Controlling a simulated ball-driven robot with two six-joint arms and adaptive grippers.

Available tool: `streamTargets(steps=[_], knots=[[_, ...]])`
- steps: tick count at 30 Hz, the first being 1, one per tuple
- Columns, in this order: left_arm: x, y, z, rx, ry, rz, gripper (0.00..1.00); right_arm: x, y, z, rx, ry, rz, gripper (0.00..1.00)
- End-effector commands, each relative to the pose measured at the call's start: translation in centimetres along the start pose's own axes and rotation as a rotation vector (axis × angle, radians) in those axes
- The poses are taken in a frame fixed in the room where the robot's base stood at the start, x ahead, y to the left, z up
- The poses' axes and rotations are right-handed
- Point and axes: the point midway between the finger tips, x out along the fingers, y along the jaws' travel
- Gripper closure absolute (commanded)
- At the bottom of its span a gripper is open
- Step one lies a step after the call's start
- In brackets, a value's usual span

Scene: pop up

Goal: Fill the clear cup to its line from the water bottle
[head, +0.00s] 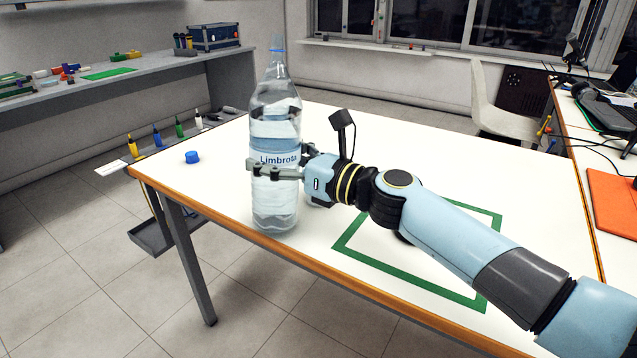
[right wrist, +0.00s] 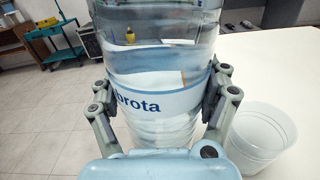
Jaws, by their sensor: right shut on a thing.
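The water bottle (head: 275,205), large, clear and labelled "Limbrota", looks upright at the table's near-left edge. I cannot tell whether its base touches the table. Its neck shows a blue ring and no cap, and it holds water. My right gripper (head: 277,164) is shut around the label; in the right wrist view its fingers (right wrist: 155,98) press both sides of the bottle (right wrist: 160,60). The clear cup (right wrist: 263,138) stands upright on the table right of the bottle in the right wrist view and looks empty. I cannot make out its line. My left gripper is out of view.
A green square outline (head: 455,289) marks the table under my right arm. An orange folder (head: 612,205) lies on the desk at right. The table's far middle is clear.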

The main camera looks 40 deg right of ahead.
Motion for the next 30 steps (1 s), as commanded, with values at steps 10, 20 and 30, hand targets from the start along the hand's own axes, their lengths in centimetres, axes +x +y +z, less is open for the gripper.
streamTargets(steps=[10, 20, 30], knots=[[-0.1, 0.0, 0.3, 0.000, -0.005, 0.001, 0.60, 0.6, 2.9, 0.0, 0.331, -0.063, 0.003, 0.80], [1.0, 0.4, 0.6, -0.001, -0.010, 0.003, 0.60, 0.9, 5.2, -1.5, 0.646, -0.117, 0.004, 0.80], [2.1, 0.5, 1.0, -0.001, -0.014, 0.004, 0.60, 1.3, 7.4, -3.3, 0.858, -0.154, 0.005, 0.80]])
